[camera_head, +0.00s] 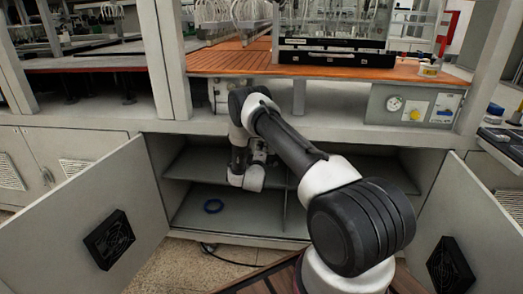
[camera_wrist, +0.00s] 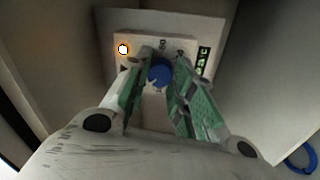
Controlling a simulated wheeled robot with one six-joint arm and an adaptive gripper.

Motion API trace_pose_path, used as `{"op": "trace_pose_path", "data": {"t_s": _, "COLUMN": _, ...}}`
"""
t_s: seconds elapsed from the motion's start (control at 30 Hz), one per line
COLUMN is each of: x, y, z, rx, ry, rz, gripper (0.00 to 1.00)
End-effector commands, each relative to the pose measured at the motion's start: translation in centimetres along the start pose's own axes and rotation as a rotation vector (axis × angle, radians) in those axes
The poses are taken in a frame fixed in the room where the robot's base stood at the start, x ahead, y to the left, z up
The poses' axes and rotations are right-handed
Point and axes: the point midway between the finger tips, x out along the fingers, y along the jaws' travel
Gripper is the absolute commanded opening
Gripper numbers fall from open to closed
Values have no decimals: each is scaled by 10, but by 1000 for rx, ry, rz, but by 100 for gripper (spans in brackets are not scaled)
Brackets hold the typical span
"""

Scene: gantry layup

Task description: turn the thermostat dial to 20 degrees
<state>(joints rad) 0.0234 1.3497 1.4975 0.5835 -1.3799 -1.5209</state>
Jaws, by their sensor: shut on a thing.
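The thermostat is a pale box (camera_wrist: 133,44) in the wrist view, with a blue dial (camera_wrist: 159,74) at its middle. Small dark marks stand around the dial, too blurred to read surely. A glowing orange-rimmed light (camera_wrist: 123,49) is on the left of its face and a small dark display with green characters (camera_wrist: 203,58) on the right. My gripper (camera_wrist: 161,68) has green-padded fingers on both sides of the dial and is shut on it. In the head view my arm reaches into the open cabinet; its wrist hides the thermostat and dial there.
Two open cabinet doors, left (camera_head: 80,215) and right (camera_head: 460,225), flank my arm. The counter edge (camera_head: 330,128) runs above the opening. A panel with a gauge and yellow knob (camera_head: 415,110) is at the upper right.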

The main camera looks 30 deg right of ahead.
Motion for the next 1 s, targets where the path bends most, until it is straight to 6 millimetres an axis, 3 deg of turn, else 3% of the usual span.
{"op": "trace_pose_path", "data": {"t_s": 0.5, "x": 0, "y": -1, "z": -2, "rx": -17, "ry": 5, "rz": -2, "gripper": 1}}
{"op": "trace_pose_path", "data": {"t_s": 0.53, "x": 0, "y": -1, "z": -2, "rx": -17, "ry": 5, "rz": -2, "gripper": 30}}
{"op": "trace_pose_path", "data": {"t_s": 0.63, "x": 0, "y": -1, "z": -2, "rx": -17, "ry": 4, "rz": -2, "gripper": 47}}
{"op": "trace_pose_path", "data": {"t_s": 1.0, "x": -4, "y": 0, "z": -1, "rx": -16, "ry": 3, "rz": -1, "gripper": 47}}
